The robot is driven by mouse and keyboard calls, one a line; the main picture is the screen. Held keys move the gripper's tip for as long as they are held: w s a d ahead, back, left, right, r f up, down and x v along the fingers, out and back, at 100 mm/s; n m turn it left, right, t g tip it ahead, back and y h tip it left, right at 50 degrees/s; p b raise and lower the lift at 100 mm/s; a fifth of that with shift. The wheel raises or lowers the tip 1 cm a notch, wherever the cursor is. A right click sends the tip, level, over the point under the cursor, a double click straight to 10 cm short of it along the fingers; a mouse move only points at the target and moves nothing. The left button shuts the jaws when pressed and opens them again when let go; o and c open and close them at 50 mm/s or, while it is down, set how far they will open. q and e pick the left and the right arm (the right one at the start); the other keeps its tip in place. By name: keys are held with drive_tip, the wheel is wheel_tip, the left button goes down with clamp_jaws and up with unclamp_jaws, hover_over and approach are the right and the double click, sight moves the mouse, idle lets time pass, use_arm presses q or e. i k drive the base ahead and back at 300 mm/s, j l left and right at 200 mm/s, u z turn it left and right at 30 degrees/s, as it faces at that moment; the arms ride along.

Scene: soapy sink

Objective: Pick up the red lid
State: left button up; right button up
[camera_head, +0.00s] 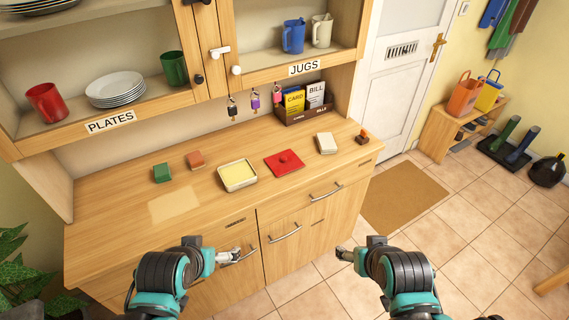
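The red lid (285,163) is a flat red square with a round knob on top. It lies on the wooden counter, just right of a cream dish with yellow contents (238,175). My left gripper (238,255) is in front of the counter's drawers, below and left of the lid in the picture. My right gripper (342,253) is over the floor in front of the counter, below and right of the lid. Both are apart from the lid and hold nothing that I can see. Their fingers are too small to read clearly.
A green block (161,173) and a brown-red block (196,160) lie left of the dish. A pale block (326,143) lies right of the lid. A card box (304,104) stands at the counter's back. Hanging cupboards overhang the rear. The counter's front left is clear.

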sight(282, 162)
drive_tip(key=i+l+z, duration=0.2)
drive_tip(key=i+z, duration=0.45)
drive_tip(key=i, duration=0.3)
